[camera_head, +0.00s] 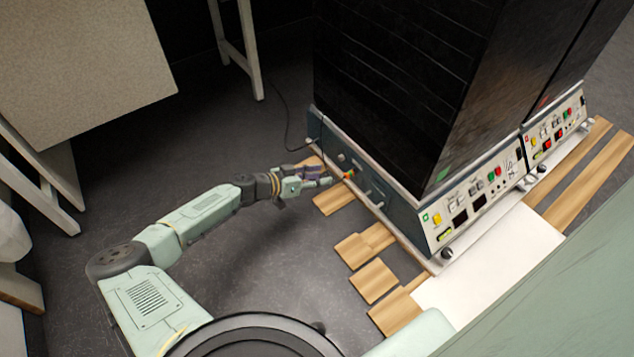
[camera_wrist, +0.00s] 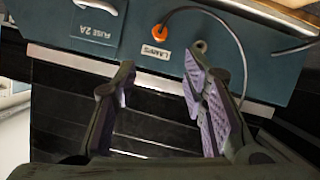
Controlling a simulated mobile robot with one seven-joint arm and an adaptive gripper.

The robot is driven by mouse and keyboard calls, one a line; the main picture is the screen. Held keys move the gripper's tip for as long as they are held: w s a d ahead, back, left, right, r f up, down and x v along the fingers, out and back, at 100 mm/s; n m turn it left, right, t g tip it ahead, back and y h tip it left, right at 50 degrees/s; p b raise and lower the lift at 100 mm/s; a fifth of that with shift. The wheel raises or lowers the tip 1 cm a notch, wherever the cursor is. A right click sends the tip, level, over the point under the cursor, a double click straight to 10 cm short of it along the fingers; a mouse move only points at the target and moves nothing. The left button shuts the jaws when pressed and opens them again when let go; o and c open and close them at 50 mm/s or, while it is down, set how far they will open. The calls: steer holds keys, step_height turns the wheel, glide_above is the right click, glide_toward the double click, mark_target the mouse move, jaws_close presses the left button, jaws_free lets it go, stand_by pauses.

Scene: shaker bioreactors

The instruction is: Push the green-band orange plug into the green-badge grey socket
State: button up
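The orange plug (camera_wrist: 160,34) is at the teal side panel of the near machine, above a LAMPS label; a dark cord curves from it to the right. It also shows as a small orange spot in the head view (camera_head: 348,174). Its green band is not clear, and how deep it sits cannot be told. The socket behind the plug is hidden. A green badge (camera_head: 425,217) marks the near machine's front. My gripper (camera_wrist: 160,68) is open, with its purple-padded fingers apart and nothing between them; in the head view it (camera_head: 326,181) is close to the panel.
A FUSE 2A label (camera_wrist: 94,32) and a white handle-like part (camera_wrist: 96,6) are left of the plug in the wrist view. Wooden boards (camera_head: 374,281) lie along the machine base. The grey floor (camera_head: 270,250) beside my arm is clear.

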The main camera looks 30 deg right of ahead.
mark_target(345, 174)
steer(key=b+x, duration=0.1)
steer(key=x, duration=0.2)
steer(key=b+x, duration=0.1)
steer(key=x, duration=0.2)
steer(key=f+b+x, duration=0.1)
steer(key=b+x, duration=0.1)
steer(key=x, duration=0.1)
steer(key=shift+s+d+f, duration=0.1)
steer(key=shift+s, duration=0.1)
steer(key=shift+d+f, duration=0.1)
steer(key=shift+d, duration=0.5)
jaws_close()
steer(key=shift+a+p, duration=0.45)
steer(key=shift+a, duration=0.25)
steer(key=shift+a+p, duration=0.2)
steer(key=shift+p, duration=0.3)
